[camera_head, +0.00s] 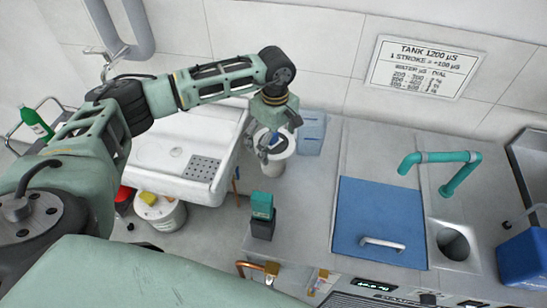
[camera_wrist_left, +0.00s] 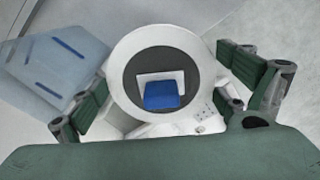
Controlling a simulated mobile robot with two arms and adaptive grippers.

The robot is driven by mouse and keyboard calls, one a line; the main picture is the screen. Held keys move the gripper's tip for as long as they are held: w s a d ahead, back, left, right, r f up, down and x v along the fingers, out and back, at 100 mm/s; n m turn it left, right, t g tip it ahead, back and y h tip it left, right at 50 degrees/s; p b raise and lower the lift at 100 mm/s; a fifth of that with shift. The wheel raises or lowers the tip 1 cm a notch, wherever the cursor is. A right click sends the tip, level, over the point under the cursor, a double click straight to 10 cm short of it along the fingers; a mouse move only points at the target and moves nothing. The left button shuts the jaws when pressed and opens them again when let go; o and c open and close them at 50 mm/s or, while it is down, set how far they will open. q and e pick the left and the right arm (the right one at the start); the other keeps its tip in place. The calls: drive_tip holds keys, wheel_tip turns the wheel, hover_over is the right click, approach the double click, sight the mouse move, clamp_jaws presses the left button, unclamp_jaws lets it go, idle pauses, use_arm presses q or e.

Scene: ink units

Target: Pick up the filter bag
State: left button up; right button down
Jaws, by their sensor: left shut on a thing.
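My right gripper is not in view.
The white wash basin (camera_head: 176,152) is left of it, with a light-blue box (camera_head: 311,131) behind right. A teal-topped dark block (camera_head: 262,206) stands in front. Right lie a blue lid (camera_head: 380,215), teal tap (camera_head: 440,160) and blue container (camera_head: 524,258).

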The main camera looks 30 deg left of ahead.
use_arm(q)
drive_tip(key=c, duration=0.6)
